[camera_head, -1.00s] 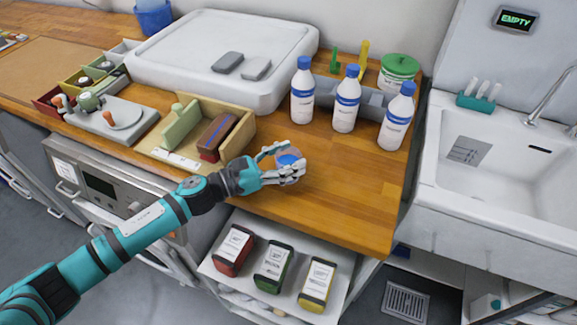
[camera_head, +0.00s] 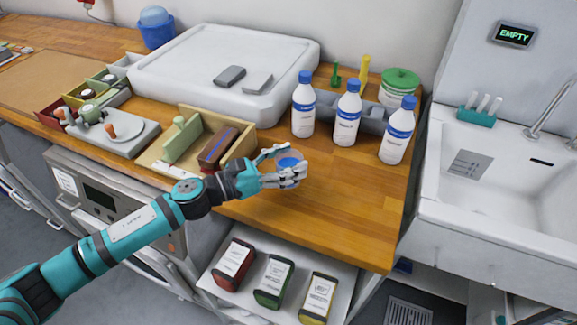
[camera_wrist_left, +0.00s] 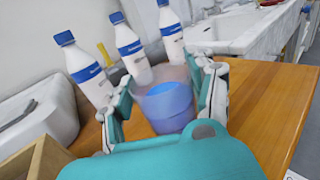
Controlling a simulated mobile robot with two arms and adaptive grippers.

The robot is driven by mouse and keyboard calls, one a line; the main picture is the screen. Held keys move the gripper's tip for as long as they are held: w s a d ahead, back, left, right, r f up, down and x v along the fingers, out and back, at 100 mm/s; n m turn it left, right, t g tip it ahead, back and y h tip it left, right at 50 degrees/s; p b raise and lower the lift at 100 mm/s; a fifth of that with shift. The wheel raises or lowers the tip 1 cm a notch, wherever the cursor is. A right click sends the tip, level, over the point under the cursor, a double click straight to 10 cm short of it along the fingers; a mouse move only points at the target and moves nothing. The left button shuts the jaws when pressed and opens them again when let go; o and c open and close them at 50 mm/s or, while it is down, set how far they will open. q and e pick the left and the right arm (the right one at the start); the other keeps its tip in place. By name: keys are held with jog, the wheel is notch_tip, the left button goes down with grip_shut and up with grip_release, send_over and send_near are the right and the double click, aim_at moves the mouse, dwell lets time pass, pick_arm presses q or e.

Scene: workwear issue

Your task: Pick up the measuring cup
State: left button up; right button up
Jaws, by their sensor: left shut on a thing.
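The measuring cup (camera_wrist_left: 168,103) is a small clear cup with blue in it. In the left wrist view it sits between the two fingers of my left gripper (camera_wrist_left: 165,100), which is shut on it. In the head view the blue of the cup (camera_head: 289,163) shows between the fingertips of the left gripper (camera_head: 286,168), over the wooden counter right of the wooden box. I cannot tell whether the cup touches the counter. My right gripper is not in view.
Several white bottles with blue caps (camera_head: 347,113) stand behind the gripper. A wooden box (camera_head: 243,138) with a dark brush-like block is to the left. A white sink (camera_head: 500,165) is at the right. The counter (camera_head: 350,200) is clear at front right.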

pick_arm(q)
jog(key=s+a+r+b, duration=0.1)
jog(key=s+a+b, duration=0.2)
jog(key=s, duration=1.2)
jog(key=shift+a+b, duration=0.35)
jog(key=shift+a, duration=0.8)
jog(key=shift+r, duration=0.15)
jog(key=shift+d, duration=0.1)
